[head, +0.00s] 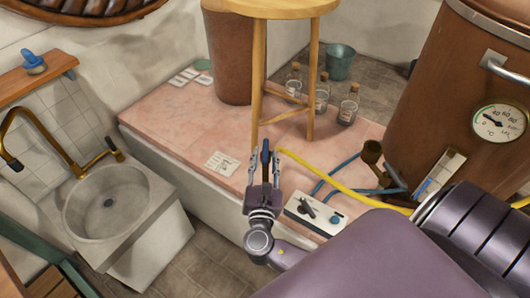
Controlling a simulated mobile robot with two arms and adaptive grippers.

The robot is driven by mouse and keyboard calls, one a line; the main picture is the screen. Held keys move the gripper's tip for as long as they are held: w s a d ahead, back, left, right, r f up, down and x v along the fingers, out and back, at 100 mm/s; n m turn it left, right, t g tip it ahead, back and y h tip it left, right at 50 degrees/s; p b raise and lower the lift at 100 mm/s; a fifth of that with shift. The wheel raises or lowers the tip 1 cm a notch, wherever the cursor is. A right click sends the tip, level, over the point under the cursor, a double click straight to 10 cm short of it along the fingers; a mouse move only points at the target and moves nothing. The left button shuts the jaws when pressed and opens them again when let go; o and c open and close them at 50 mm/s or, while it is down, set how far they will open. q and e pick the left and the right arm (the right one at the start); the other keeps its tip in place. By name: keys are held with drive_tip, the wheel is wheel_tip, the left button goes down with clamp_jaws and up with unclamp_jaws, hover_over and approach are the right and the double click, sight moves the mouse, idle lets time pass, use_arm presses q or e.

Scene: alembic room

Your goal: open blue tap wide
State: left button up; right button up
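A small white panel (318,215) lies at the front edge of the pink tiled ledge, with a dark lever (306,207) and a round blue knob (336,218) on it. The blue knob is the blue tap-like part there; how far it is turned cannot be told. My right gripper (265,162) is left of the panel, apart from it, fingers pointing away and spread. A narrow dark blue upright piece (265,147) shows between the fingers; I cannot tell whether it is held or stands behind. My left gripper is not in view.
A wooden stool (258,85) stands on the pink ledge (165,117) near glass bottles (347,108). A yellow hose (335,182) and a blue hose (345,163) run behind the panel. A copper vessel (440,90) is right; a sink (108,203) is left.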

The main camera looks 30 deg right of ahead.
drive_tip(key=shift+w+d, duration=0.4)
drive_tip(key=shift+w, duration=0.1)
clamp_jaws()
drive_tip(key=m+g+h, duration=0.2)
drive_tip(key=h+b, duration=0.1)
drive_tip(key=shift+w+a+m+g, duration=0.3)
drive_tip(key=shift+m+g, duration=0.1)
drive_tip(key=shift+w+m+g+h+b, duration=0.1)
drive_tip(key=shift+m+g+h+b, duration=0.3)
drive_tip(key=shift+m+g+h, duration=0.75)
drive_tip(key=shift+r+y, duration=0.1)
drive_tip(key=shift+y, duration=0.15)
